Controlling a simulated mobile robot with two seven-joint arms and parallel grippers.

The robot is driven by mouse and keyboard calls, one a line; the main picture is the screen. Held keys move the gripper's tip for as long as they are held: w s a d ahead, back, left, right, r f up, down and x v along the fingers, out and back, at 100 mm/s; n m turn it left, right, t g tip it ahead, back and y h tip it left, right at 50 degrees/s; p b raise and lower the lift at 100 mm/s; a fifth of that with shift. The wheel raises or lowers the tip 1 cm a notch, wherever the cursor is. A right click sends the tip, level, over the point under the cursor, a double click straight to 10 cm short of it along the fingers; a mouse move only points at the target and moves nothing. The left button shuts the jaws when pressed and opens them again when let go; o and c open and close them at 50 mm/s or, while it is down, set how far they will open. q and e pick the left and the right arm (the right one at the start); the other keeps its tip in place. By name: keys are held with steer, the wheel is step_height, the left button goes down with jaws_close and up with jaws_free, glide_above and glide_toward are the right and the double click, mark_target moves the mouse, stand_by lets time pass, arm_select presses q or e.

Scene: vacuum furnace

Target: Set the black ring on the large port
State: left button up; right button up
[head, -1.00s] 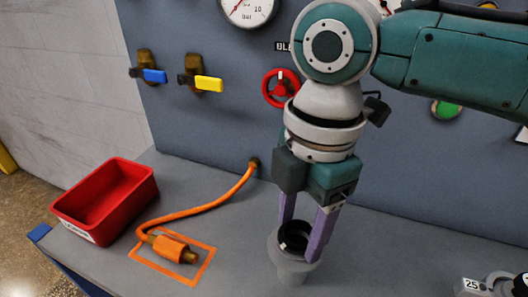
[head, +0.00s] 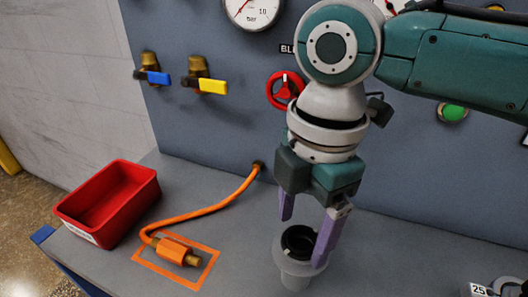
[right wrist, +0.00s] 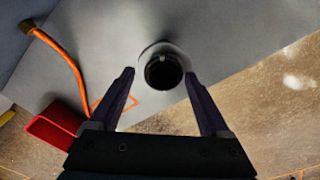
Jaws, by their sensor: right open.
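The black ring (head: 289,241) sits in the mouth of the grey large port (head: 295,274), which stands on the bench top. In the right wrist view the dark ring (right wrist: 151,72) lies within the pale rim of the port (right wrist: 147,52). My right gripper (head: 303,240) is open, its purple fingers spread to either side of the ring. In the right wrist view the fingers (right wrist: 160,75) flank the ring with gaps between. The right finger overlaps the ring's edge in the head view, so contact there is unclear. My left gripper is out of view.
A red bin (head: 105,225) stands further left. The panel behind carries a red handwheel (head: 285,90) and blue and yellow valve handles.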

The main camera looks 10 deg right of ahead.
step_height(320, 180, up, 10)
steer(key=shift+d+p, duration=0.25)
steer(key=shift+p, duration=0.15)
steer(key=shift+f, duration=0.1)
steer(key=s+a+f+m+t+y+p, duration=0.25)
steer(key=s+a+f+m, duration=0.2)
steer(key=s+m, duration=0.35)
steer(key=s+d+r+m+t+h+p, duration=0.1)
steer(key=s+d+r+m+h+p, duration=0.2)
steer(key=s+d+m, duration=0.75)
step_height(320, 180, up, 36)
steer(key=w+d+p, duration=0.1)
steer(key=p, duration=3.6)
steer(key=shift+w+d+p, duration=0.25)
steer(key=shift+p, duration=0.05)
